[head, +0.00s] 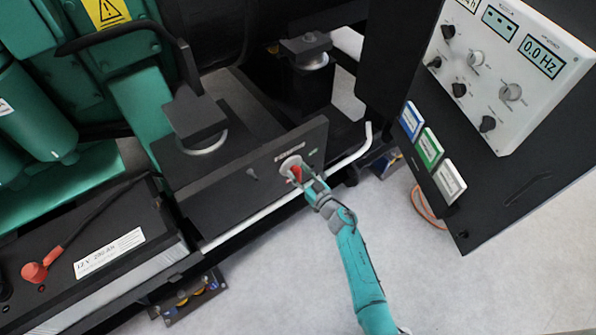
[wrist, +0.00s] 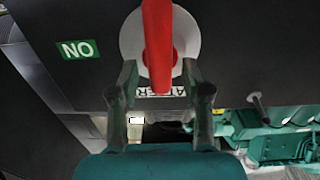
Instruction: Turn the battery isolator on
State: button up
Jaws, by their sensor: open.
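The battery isolator has a red handle (wrist: 157,45) on a round pale disc (wrist: 186,40), mounted on a dark panel (head: 225,185). In the head view the red handle (head: 296,173) sits at the panel's right part, partly hidden by my gripper (head: 305,185). In the wrist view my gripper (wrist: 161,85) is open, with one finger on each side of the handle's near end. I cannot tell whether the fingers touch it. A green label reading "NO" as seen there (wrist: 78,49) is beside the disc.
A pale rail (head: 290,195) runs below the isolator panel. A black battery (head: 85,255) with a red terminal is at lower left. The grey floor (head: 440,275) is mostly clear.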

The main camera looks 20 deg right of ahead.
jog(key=shift+w+a, duration=0.15)
jog(key=shift+w, duration=0.2)
jog(key=c, duration=0.9)
